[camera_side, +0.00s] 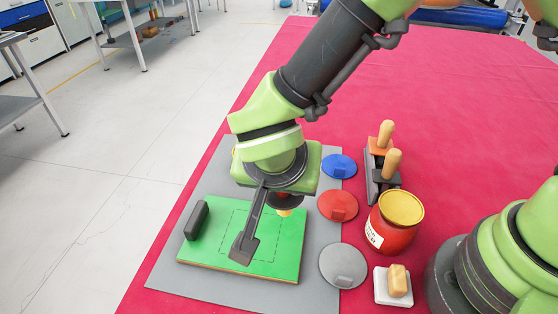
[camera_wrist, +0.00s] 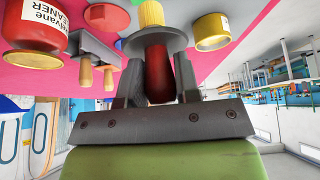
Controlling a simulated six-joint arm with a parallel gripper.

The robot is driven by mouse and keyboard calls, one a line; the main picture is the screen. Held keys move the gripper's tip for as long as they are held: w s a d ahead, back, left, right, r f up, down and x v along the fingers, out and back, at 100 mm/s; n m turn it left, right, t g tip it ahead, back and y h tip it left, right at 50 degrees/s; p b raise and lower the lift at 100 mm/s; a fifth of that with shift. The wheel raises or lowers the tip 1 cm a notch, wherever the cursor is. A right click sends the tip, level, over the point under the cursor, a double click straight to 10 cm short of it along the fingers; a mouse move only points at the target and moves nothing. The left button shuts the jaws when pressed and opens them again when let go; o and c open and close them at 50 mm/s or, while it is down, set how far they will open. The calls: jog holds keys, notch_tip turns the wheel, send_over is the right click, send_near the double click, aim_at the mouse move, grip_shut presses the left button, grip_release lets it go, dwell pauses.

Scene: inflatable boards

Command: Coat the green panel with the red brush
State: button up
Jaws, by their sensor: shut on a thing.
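The green panel (camera_side: 270,262), marked with a dashed rectangle, lies flat on a grey board in the side view. My gripper (camera_side: 262,222) is over the panel. In the wrist view my gripper (camera_wrist: 157,72) is shut on the red handle of the red brush (camera_wrist: 157,62), with a grey disc and a yellow tip beyond the fingers. In the side view the brush's yellow tip (camera_side: 284,212) points down over the panel's right back part; I cannot tell whether it touches. One finger hides part of the panel. No coat shows on the visible green surface.
A black block (camera_side: 197,221) sits at the panel's left edge. Blue (camera_side: 339,166), red (camera_side: 338,205) and grey (camera_side: 343,265) discs lie to the right. Beyond them are a rack (camera_side: 374,178) with two wooden handles, a red jar (camera_side: 396,235) and a white dish (camera_side: 386,296).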

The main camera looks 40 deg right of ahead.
aim_at(276, 207)
jog(key=shift+f, duration=2.65)
jog(key=shift+w+a+r, duration=0.25)
jog(key=shift+w+a, duration=0.05)
jog(key=shift+c, duration=0.2)
jog(key=shift+w+a+f, duration=0.3)
jog(key=shift+w+a, duration=2.85)
jog(key=shift+s+a, duration=0.5)
jog(key=shift+s, duration=0.1)
jog(key=shift+s+d, duration=3.2)
jog(key=shift+d, duration=0.15)
jog(key=shift+s+d, duration=0.1)
jog(key=shift+s, duration=0.15)
jog(key=shift+s+a, duration=0.25)
jog(key=shift+a, duration=0.4)
jog(key=shift+w+a, duration=3.2)
jog(key=shift+w, duration=0.05)
jog(key=shift+s+a, duration=0.35)
jog(key=shift+a, duration=0.15)
jog(key=shift+s+d, duration=3.4)
jog(key=shift+s, duration=0.1)
notch_tip(276, 207, up, 8)
